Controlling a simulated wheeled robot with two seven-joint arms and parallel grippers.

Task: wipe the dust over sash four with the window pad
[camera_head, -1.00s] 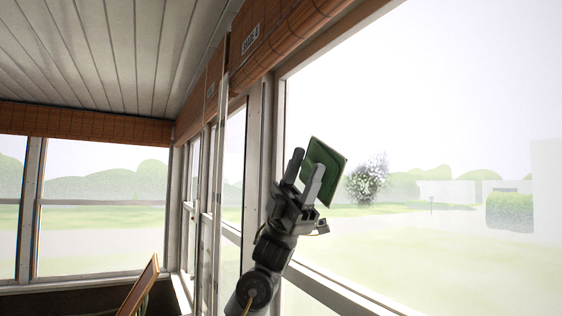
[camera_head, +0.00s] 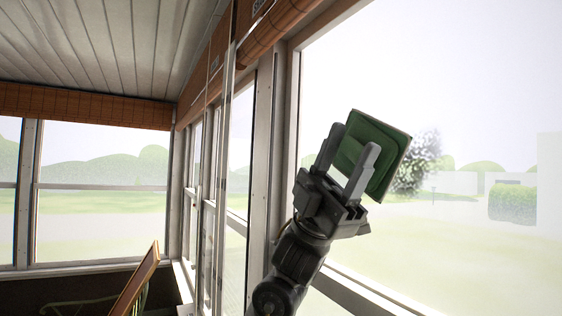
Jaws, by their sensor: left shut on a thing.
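My left gripper (camera_head: 354,158) is shut on the window pad (camera_head: 391,144), a green square block held tilted between its two fingers. The pad is in front of the big right-hand window, sash four (camera_head: 480,90). The dust (camera_head: 420,162) is a grey-white speckled patch on that pane, just right of the pad. The pad's right edge overlaps the patch in the picture and hides part of it. I cannot tell whether the pad touches the glass. My right gripper is not in view.
A rolled orange-brown blind (camera_head: 285,28) hangs along the top of the window. The window's upright frame (camera_head: 287,130) stands left of my gripper, with more windows beyond. A wooden chair-like back (camera_head: 137,278) shows at the lower left.

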